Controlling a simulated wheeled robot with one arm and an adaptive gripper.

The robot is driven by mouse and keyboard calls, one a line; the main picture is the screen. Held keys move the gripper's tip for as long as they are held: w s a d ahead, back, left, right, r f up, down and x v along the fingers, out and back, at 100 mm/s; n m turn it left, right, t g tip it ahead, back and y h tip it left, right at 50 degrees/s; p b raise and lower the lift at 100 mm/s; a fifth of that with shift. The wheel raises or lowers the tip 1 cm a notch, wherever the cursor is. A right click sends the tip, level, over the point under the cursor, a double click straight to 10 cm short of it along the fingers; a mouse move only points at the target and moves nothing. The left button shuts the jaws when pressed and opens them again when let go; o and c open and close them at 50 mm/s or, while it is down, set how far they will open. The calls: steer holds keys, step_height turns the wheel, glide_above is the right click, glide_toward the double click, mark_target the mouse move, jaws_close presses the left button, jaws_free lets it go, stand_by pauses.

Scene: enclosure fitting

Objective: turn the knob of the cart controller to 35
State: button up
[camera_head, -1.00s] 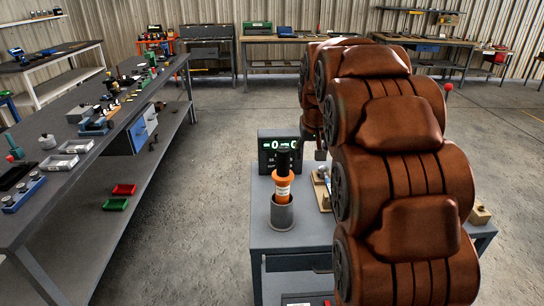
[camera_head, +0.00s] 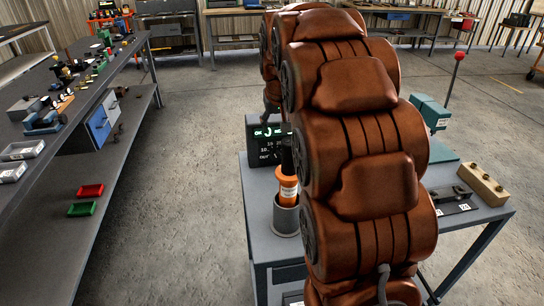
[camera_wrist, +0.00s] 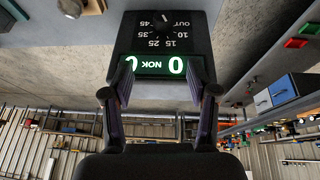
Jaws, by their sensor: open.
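The cart controller is a dark box (camera_head: 262,157) with a lit green display, standing on the grey cart behind an orange-and-black tool. My arm covers its right part in the head view. In the wrist view the controller (camera_wrist: 125,38) appears upside down, with a round black knob (camera_wrist: 163,24) inside a printed scale including 15, 25, 35, 45 and OUT. The knob's exact setting is too small to read surely. The display shows zeros and NOK. My gripper (camera_wrist: 161,78) is open and empty, its fingers either side of the display in the picture, not around the knob.
The orange-and-black tool (camera_head: 287,185) stands in a grey cup (camera_head: 286,218) close before the controller. A teal device (camera_head: 430,115) and a wooden block (camera_head: 481,184) sit on the cart's right side. A long workbench (camera_head: 50,120) stands left; open floor lies between.

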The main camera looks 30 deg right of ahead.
steer(key=b, duration=0.5)
glide_toward(276, 153)
step_height(276, 153, down, 2)
steer(key=shift+w+p+x, duration=0.15)
steer(key=shift+p+x, duration=0.15)
steer(key=shift+x, duration=1.8)
steer(key=shift+w+p+x, duration=0.1)
steer(key=shift+p+x, duration=0.15)
steer(key=shift+x, duration=1.85)
steer(key=shift+d+r, duration=0.1)
steer(key=shift+d, duration=0.05)
steer(key=shift+c, duration=0.3)
jaws_close()
